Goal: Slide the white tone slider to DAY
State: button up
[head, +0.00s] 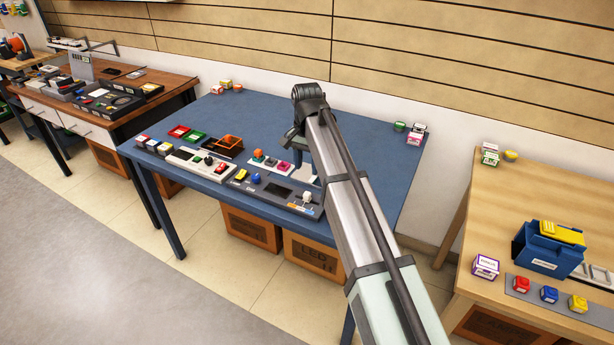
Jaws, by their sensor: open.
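A dark control panel (270,186) lies along the front edge of the blue table. A small white knob (306,197) stands near its right end and looks like the tone slider. Its markings, including DAY, are too small to read. My gripper (298,152) hangs over the table behind the panel's right part, apart from the white knob. It is open, points down and is partly hidden by my arm. I see nothing held in it.
A pale board with small coloured pieces (268,162) lies behind the panel. The back of the blue table (250,108) is mostly clear.

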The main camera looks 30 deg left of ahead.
notch_tip(320, 180, up, 3)
jog(key=shift+r, duration=0.1)
dwell(0.6)
